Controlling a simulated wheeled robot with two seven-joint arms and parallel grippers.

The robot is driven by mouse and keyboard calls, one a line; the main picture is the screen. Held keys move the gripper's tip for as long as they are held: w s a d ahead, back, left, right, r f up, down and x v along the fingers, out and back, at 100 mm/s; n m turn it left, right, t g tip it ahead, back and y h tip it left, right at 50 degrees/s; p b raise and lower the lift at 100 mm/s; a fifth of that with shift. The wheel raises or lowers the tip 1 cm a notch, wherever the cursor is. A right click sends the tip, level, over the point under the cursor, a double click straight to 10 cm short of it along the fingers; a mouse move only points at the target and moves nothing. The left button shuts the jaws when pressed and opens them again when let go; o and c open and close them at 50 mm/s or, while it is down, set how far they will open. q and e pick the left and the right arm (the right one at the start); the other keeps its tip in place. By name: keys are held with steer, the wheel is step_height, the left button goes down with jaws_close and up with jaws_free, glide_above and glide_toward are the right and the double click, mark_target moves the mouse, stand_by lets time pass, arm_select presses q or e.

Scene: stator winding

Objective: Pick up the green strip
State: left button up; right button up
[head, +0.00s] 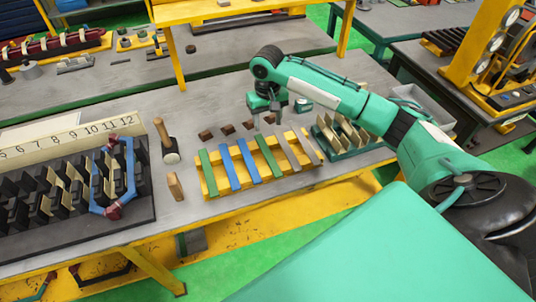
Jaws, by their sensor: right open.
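The green strip (208,172) is the leftmost of several strips lying across a yellow rack (224,184) on the workbench. My right gripper (264,124) is open and empty above the rack's back side, pointing down. It is to the right of the green strip and apart from it. My left gripper does not show.
A mallet (171,157) and a small wooden block (175,187) stand left of the rack. A black slotted stator block (135,222) with a blue frame is further left. A green slotted holder (340,153) stands right. Small brown pieces (228,129) lie behind the rack.

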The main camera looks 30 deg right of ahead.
steer(key=p, duration=0.2)
glide_above(267, 153)
step_height(267, 153, down, 8)
steer(key=shift+r, duration=0.1)
steer(key=shift+f+p, duration=0.4)
steer(key=shift+f, duration=0.2)
step_height(267, 153, down, 4)
steer(key=shift+d+r+p, duration=0.1)
steer(key=shift+r+p, duration=0.15)
steer(key=shift+p, duration=0.45)
steer(key=shift+f, duration=0.35)
jaws_close()
steer(key=shift+r, duration=0.1)
